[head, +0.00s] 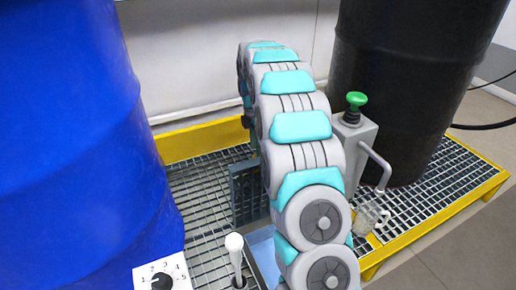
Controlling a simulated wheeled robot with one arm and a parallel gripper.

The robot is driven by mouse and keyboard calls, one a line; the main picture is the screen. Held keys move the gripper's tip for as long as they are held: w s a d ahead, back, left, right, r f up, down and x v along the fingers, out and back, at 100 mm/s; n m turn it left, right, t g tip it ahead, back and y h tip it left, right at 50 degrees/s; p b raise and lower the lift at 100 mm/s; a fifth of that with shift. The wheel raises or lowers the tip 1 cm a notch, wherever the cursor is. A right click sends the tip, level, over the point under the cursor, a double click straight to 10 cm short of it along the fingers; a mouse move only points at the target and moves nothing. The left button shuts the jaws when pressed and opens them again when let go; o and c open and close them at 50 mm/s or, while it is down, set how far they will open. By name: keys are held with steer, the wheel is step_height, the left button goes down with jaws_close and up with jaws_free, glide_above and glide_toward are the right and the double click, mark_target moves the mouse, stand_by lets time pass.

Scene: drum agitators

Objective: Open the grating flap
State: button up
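The grating (205,200) is a metal mesh floor in a yellow frame. A dark plate (246,190), which looks like the grating flap, stands tilted up from it just left of my arm. A pale blue opening (262,246) shows below it, partly covered by my arm. The flap's right side and far edge are hidden, so how far it is raised is unclear. My arm arches over this spot and comes down on its far side. A dark part at its end, likely my gripper (248,122), shows by the flap's upper end; its fingers are hidden.
A blue drum (75,130) fills the left, with a numbered dial (161,281) below. A black drum (405,90) stands right. Between them are a grey box with a green knob (356,99), a clear jug (370,217) and a white-knobbed lever (234,243). A yellow edge (205,139) borders the grating.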

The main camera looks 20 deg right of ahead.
steer(key=shift+w+a+r+p, duration=0.1)
steer(key=shift+w+r+p, duration=0.15)
steer(key=shift+w, duration=0.35)
steer(key=shift+w+d+r+p, duration=0.1)
steer(key=shift+w+r+p, duration=0.2)
steer(key=shift+w, duration=0.35)
steer(key=shift+w+a+r+p, duration=0.1)
steer(key=shift+w+r+p, duration=0.15)
steer(key=shift+w, duration=0.35)
